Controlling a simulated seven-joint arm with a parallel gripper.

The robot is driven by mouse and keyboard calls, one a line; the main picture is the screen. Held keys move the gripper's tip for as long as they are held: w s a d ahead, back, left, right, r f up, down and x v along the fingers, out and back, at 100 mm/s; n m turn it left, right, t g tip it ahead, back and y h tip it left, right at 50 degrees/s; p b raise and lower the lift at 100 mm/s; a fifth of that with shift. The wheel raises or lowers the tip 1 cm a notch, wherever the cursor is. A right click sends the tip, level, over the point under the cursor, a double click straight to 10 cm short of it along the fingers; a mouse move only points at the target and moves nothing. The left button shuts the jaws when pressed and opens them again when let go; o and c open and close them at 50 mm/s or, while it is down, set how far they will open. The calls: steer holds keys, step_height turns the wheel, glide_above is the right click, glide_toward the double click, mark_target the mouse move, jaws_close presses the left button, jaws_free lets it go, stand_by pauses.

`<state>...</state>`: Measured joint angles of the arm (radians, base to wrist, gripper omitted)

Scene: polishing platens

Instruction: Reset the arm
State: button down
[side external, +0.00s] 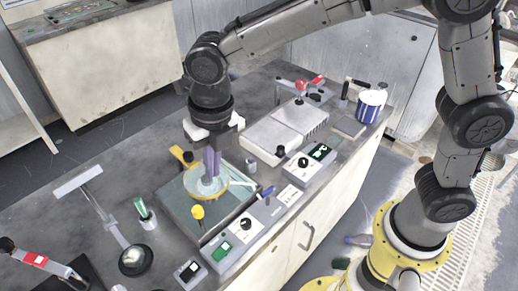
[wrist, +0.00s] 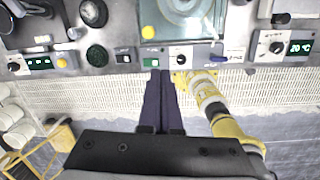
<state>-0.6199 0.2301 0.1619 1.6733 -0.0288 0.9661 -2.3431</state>
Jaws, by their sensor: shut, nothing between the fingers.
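My gripper (side external: 211,165) points straight down in the side external view, in front of the round polishing platen (side external: 196,187); I cannot tell its exact height above it. Its two purple fingers are together, with nothing between them. In the wrist view the fingers (wrist: 160,75) also lie side by side, tips near the control strip at the platen unit's front. The pale platen shows in part at the top of the wrist view (wrist: 187,5). It sits in a square glassy tray (side external: 188,218) with a yellow knob (side external: 197,211) at its corner.
Control boxes (side external: 237,235) line the bench front. A grey flat unit (side external: 272,135) and a blue-white tub (side external: 370,105) stand to the right. A cup with a green-handled tool (side external: 146,217) and a lamp-like stand (side external: 135,260) are on the left. The left bench surface is partly clear.

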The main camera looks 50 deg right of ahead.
steer(key=s+d+r+m+t, duration=0.25)
steer(key=d+r+m, duration=0.35)
steer(key=d, duration=0.3)
steer(key=s+d+r+m+t, duration=0.1)
steer(key=s+d+r+m, duration=0.4)
steer(key=d, duration=0.4)
steer(key=s+d+m+t, duration=0.1)
steer(key=s+d+m, duration=0.45)
steer(key=m, duration=0.35)
steer(key=n+g+y, duration=0.2)
steer(key=n+g, duration=0.2)
steer(key=g, duration=0.2)
glide_above(226, 248)
steer(key=d, duration=0.2)
steer(key=d+x, duration=0.2)
steer(key=x, duration=0.7)
steer(key=d+f+x, duration=0.1)
steer(key=d+x, duration=0.1)
steer(key=x, duration=1.4)
steer(key=w+x, duration=0.1)
steer(key=x, duration=0.3)
steer(key=shift+d+f, duration=0.25)
steer(key=shift+f, duration=0.15)
steer(key=shift+d+f, duration=0.1)
steer(key=shift+f, duration=0.5)
